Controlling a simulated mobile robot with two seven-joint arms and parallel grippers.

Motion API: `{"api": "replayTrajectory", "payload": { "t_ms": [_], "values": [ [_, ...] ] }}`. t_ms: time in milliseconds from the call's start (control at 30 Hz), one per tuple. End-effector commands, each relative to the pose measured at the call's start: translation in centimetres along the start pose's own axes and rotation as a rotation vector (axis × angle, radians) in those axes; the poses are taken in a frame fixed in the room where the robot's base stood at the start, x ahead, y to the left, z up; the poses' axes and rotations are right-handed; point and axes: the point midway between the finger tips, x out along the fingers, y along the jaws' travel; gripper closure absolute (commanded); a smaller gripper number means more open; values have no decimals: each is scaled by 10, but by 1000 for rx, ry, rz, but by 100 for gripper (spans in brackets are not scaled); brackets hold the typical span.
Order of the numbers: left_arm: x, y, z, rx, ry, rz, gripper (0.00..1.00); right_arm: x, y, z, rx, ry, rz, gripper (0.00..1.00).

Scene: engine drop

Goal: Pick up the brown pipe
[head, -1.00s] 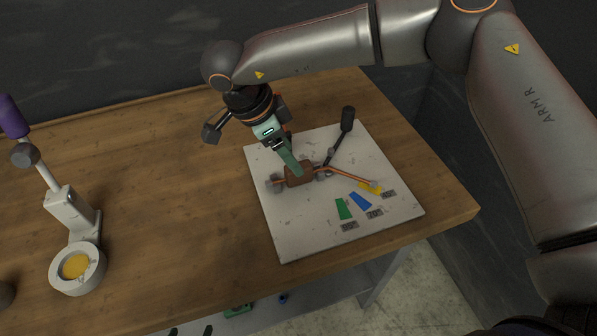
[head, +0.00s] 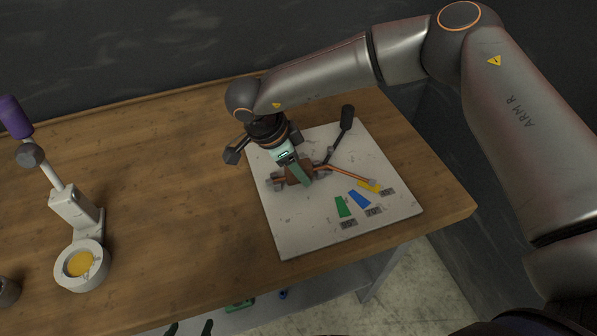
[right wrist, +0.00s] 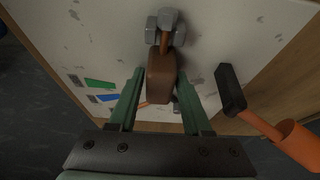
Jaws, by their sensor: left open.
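A brown block-like piece (head: 297,174) with thin orange-brown pipe (head: 345,174) and grey end fittings lies on the white board. The right wrist view shows the brown piece (right wrist: 161,78) close up, a grey fitting (right wrist: 165,25) at its far end. My right gripper (head: 303,180) is down over the brown piece. In the right wrist view its green fingers (right wrist: 160,92) stand apart on either side of it, with small gaps that seem to remain. The fingers partly hide the piece in the head view. My left gripper (head: 190,328) shows only two dark fingertips, apart, at the bottom edge.
The white board (head: 290,228) also carries green (head: 342,207), blue (head: 359,199) and yellow (head: 368,186) pieces. A black-ended part (head: 346,118) rises behind the pipe. A white stand with a round cup (head: 80,265) is at left. The middle of the table (head: 175,190) is clear.

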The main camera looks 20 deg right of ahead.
Motion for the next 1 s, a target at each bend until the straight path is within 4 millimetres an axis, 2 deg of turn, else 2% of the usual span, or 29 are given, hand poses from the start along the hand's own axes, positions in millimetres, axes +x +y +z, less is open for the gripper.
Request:
{"api": "replayTrajectory", "payload": {
  "t_ms": [67,400,1000],
  "values": [
    [0,0,0,0,0,0,15,0,0,0,0,0,0,61],
    [0,0,0,0,0,0,15,0,0,0,0,0,-1,100],
    [0,0,0,0,1,0,15,-4,-1,-1,0,-1,-2,100]
  ]
}}
